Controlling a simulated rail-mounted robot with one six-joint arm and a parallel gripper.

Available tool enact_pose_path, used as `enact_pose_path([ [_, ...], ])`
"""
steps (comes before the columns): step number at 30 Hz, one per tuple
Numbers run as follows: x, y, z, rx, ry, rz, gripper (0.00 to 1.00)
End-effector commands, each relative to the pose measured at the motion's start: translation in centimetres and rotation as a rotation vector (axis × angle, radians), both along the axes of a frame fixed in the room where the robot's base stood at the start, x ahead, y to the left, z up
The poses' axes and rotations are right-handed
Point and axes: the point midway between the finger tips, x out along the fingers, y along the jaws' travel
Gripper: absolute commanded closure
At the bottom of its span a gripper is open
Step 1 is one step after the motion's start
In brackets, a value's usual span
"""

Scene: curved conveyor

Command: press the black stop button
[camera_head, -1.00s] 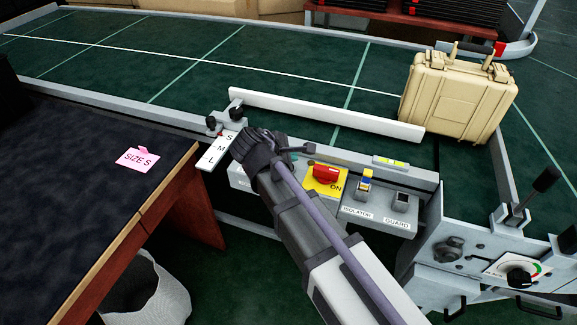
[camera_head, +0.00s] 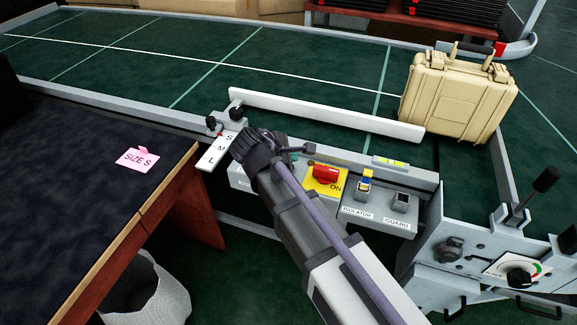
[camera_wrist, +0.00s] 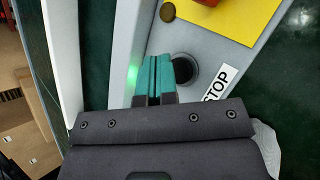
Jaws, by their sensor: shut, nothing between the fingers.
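The black stop button (camera_wrist: 184,68) is a round dark knob on a grey panel, beside the white STOP label (camera_wrist: 219,83) in the wrist view. My gripper (camera_wrist: 153,62) is shut and empty. Its teal fingertips are just left of the button and overlap its left edge in the picture; I cannot tell whether they touch it.
A red switch (camera_head: 325,174) on a yellow plate, an isolator switch (camera_head: 364,186) and a guard switch (camera_head: 401,202) are right of my wrist. A small green light (camera_wrist: 132,73) glows by my fingers. A tan case (camera_head: 458,95) stands on the green conveyor (camera_head: 290,65).

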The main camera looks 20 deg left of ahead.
Motion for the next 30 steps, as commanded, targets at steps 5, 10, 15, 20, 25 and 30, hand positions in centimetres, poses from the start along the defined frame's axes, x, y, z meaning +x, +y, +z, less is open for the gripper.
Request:
enact_pose_path([
  [5, 0.0, 0.0, 0.0, 0.0, 0.0, 0.0, 1.0],
  [10, 0.0, 0.0, -0.3, 0.0, 0.0, 0.0, 1.0],
  [15, 0.0, 0.0, -1.0, 0.0, 0.0, 0.0, 1.0],
  [20, 0.0, 0.0, -0.9, 0.0, 0.0, 0.0, 1.0],
  [25, 0.0, 0.0, -0.9, 0.0, 0.0, 0.0, 1.0],
  [30, 0.0, 0.0, -1.1, 0.0, 0.0, 0.0, 1.0],
])
